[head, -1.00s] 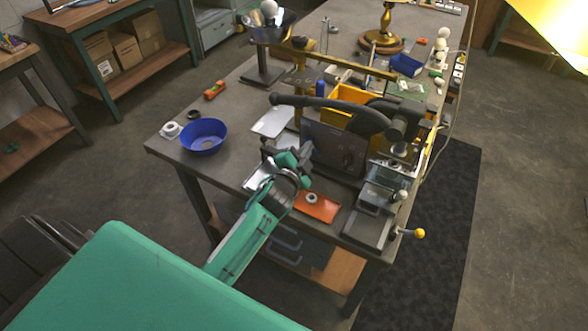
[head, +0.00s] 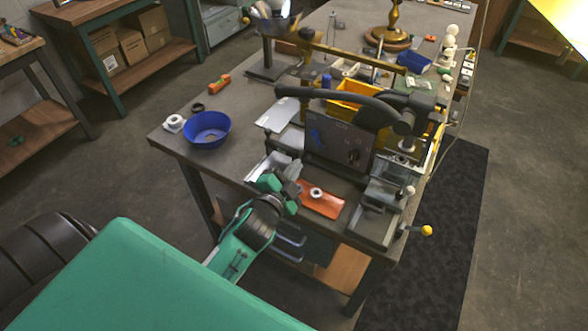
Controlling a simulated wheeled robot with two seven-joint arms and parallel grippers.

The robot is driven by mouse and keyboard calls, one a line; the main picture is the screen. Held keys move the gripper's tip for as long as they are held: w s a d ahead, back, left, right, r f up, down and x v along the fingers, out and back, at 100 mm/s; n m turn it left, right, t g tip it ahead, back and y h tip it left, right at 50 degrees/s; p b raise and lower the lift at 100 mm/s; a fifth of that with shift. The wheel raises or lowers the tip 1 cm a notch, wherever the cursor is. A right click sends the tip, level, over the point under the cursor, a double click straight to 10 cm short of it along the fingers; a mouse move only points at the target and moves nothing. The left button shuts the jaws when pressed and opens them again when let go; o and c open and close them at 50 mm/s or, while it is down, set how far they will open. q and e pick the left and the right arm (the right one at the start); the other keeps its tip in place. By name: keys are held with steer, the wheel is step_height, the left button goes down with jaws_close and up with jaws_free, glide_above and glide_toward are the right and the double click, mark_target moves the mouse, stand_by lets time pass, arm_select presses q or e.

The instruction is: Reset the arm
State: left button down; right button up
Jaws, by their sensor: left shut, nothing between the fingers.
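My left arm (head: 243,238), green and black, comes up from the lower left to the near edge of the workbench (head: 238,120). My left gripper (head: 292,172) is at this edge, beside a silver tray-like part and left of an orange plate (head: 322,198) with a small pale ring (head: 316,193) on it. The gripper is shut and holds nothing. Its fingertips are small and partly lost against the dark machine (head: 338,145) behind them. My right gripper is not in view.
A blue bowl (head: 207,130) and a white roll (head: 174,123) stand at the bench's left corner. A dark machine with a long handle and a yellow-knobbed lever (head: 427,230) fills the near right. A brass lamp stand (head: 393,30) is at the back. The bench's left middle is fairly clear.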

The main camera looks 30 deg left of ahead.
arm_select(q)
steer(key=s+d+f+n+g, duration=0.1)
steer(key=s+f+n+g, duration=0.5)
steer(key=s, duration=0.6)
steer(key=s+d+f+n+g, duration=0.15)
steer(key=s+f+g, duration=0.35)
steer(key=s+g, duration=0.5)
step_height(320, 180, down, 29)
steer(key=s+t, duration=0.1)
steer(key=s, duration=0.2)
steer(key=s+a+f, duration=0.1)
steer(key=s+f, duration=0.8)
steer(key=f, duration=0.1)
steer(key=s+a+f+g, duration=0.1)
steer(key=s+a+f, duration=0.1)
steer(key=s+f, duration=0.8)
steer(key=shift+s+a+f+h, duration=0.2)
steer(key=shift+a+f+h, duration=0.1)
steer(key=shift+f, duration=0.5)
